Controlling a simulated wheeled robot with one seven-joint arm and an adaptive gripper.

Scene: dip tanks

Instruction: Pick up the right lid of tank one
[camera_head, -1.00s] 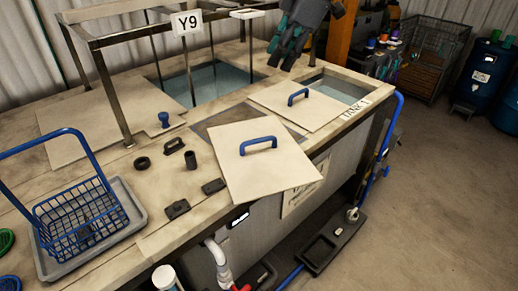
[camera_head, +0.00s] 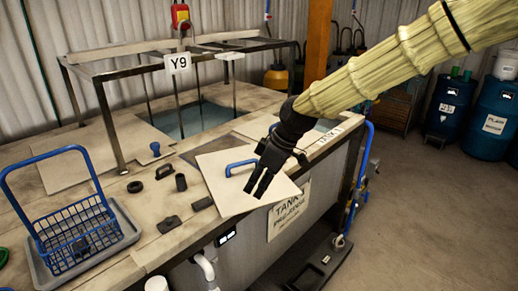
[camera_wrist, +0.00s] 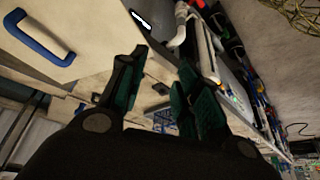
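A pale square lid (camera_head: 215,170) with a blue handle (camera_head: 240,165) lies askew on the counter in the head view, its front corner out over the front edge. A second pale lid (camera_head: 258,127) lies behind it, mostly hidden by my arm, beside the TANK 1 label (camera_head: 330,135). My gripper (camera_head: 262,187) points down in front of the nearer lid, just right of its handle; contact cannot be told. In the wrist view the open gripper (camera_wrist: 160,85) has nothing between its fingers. A lid (camera_wrist: 95,25) and its blue handle (camera_wrist: 38,38) show at upper left there.
A metal frame with a Y9 sign (camera_head: 178,63) stands over an open tank (camera_head: 200,118). A blue wire basket (camera_head: 75,240) sits in a grey tray at left. Small dark parts (camera_head: 168,225) lie left of the lid. Blue drums (camera_head: 490,125) stand at back right; the floor at right is clear.

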